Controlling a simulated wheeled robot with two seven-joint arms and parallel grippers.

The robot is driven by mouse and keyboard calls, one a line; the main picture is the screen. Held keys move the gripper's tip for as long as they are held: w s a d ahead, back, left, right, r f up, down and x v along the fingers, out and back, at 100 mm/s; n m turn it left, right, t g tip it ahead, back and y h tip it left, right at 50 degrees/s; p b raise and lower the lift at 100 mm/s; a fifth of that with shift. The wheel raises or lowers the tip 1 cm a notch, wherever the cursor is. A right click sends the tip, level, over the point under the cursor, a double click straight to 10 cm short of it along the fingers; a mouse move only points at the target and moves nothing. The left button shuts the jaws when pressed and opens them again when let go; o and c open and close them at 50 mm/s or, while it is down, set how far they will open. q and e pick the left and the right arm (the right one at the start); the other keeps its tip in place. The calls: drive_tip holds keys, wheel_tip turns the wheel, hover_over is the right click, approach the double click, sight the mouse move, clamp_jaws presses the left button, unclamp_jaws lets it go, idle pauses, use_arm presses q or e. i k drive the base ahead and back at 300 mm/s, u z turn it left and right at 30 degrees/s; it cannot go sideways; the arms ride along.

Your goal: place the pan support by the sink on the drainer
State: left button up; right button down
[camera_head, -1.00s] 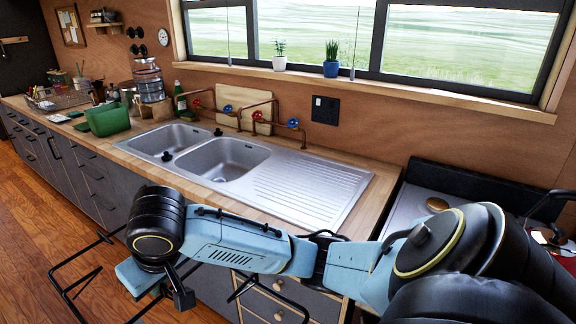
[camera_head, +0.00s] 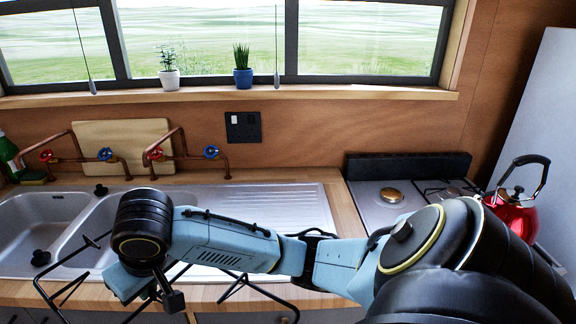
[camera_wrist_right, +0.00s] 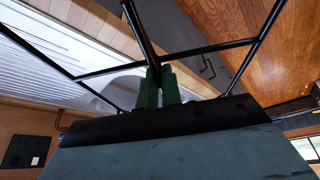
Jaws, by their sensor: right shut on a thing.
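The pan support (camera_head: 271,295) is a black wire frame. My right gripper (camera_head: 158,292) is shut on one of its bars and holds it in front of the sink and above the counter's front edge. In the right wrist view the green fingertips (camera_wrist_right: 159,84) close around a bar of the pan support (camera_wrist_right: 137,30). The drainer (camera_head: 300,205) is the ribbed metal area right of the basins; it looks bare where it shows. My right arm hides its front part. The ribbed drainer also shows in the wrist view (camera_wrist_right: 35,50). My left gripper is out of view.
Sink basins (camera_head: 40,225) lie left of the drainer, with copper taps (camera_head: 175,155) behind. A stove (camera_head: 385,205) and a red kettle (camera_head: 515,213) stand to the right. Two potted plants sit on the window sill (camera_head: 320,93).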

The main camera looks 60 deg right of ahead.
sight(272, 222)
drive_tip(key=z, duration=1)
drive_tip(key=i, duration=0.95)
drive_tip(key=z, duration=0.9)
